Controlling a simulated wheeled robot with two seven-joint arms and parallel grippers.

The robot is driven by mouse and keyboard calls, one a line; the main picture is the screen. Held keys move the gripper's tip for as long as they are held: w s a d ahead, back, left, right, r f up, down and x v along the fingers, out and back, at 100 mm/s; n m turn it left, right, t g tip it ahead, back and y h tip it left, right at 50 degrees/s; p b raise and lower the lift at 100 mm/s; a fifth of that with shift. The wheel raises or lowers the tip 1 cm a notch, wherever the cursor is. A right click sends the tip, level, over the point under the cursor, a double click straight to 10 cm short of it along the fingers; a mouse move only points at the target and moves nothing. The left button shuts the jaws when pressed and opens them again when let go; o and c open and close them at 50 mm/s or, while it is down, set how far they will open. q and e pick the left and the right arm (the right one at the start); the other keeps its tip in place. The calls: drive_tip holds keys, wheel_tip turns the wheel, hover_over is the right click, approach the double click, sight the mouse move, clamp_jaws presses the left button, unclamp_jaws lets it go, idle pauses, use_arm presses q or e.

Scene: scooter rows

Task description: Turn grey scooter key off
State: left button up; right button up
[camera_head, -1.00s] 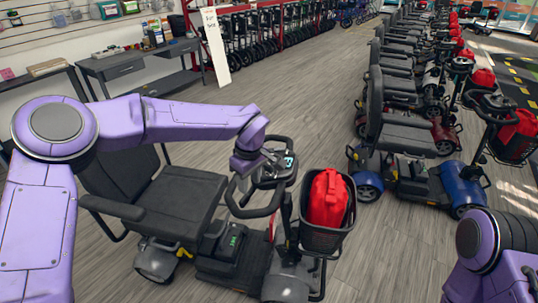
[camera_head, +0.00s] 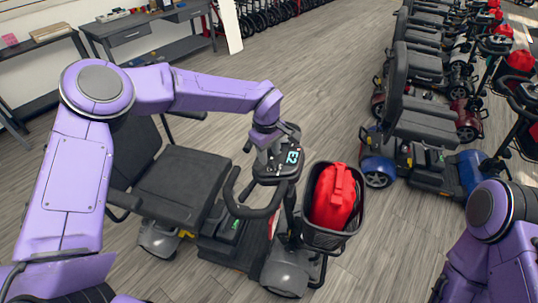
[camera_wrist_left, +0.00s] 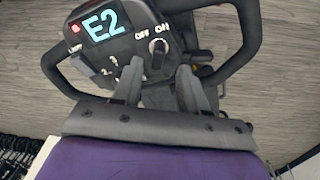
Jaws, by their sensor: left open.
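The grey scooter (camera_head: 285,268) stands in front of me, its tiller console (camera_head: 288,165) turned toward my left arm. In the left wrist view, the console's display (camera_wrist_left: 103,23) is lit and reads "E2", with a red light beside it. The key (camera_wrist_left: 158,47) sits in its switch just below the "OFF" and "ON" labels; which label it points to is hard to tell. My left gripper (camera_wrist_left: 158,82) is open and empty. Its two fingers are close to the console, pointing toward the key but not around it. In the head view the left gripper (camera_head: 264,151) is partly hidden. My right gripper is out of view.
The handlebar loop (camera_wrist_left: 245,35) curves close beside the left gripper. A black front basket (camera_head: 318,238) holds a red bag (camera_head: 334,197). The seat (camera_head: 182,185) lies under my left arm. A blue scooter (camera_head: 473,172) and others stand at right, with clear floor between.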

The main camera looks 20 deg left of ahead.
sight(270, 161)
use_arm(q)
drive_tip(key=f, duration=0.3)
drive_tip(key=shift+w+d+p, duration=0.1)
drive_tip(key=shift+w+p, duration=0.2)
drive_tip(key=shift+w, duration=0.1)
drive_tip(key=shift+f, duration=0.5)
drive_tip(key=shift+s, duration=0.15)
clamp_jaws()
